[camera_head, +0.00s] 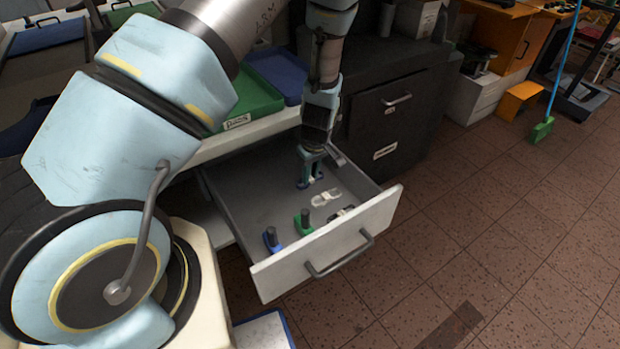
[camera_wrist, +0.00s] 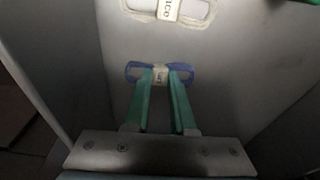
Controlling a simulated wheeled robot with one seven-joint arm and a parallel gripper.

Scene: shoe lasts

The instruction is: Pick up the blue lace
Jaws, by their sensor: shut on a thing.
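The blue lace (camera_wrist: 134,69) is a small bundle with a pale paper band around its middle, in the wrist view. My gripper (camera_wrist: 163,74) has its two green fingers shut on the middle of the bundle, with the blue loops showing out to both sides. In the head view, my gripper (camera_head: 310,184) points down into the open drawer (camera_head: 246,205), near its back. The lace cannot be made out there. The fingertips are low over the drawer floor; I cannot tell whether the lace touches it.
A white lace (camera_head: 326,197) with a paper band lies just in front; it also shows in the wrist view (camera_wrist: 172,10). A green item (camera_head: 303,223), a blue item (camera_head: 272,240) and a dark item (camera_head: 342,213) stand or lie nearer the drawer front. Drawer walls surround my gripper.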

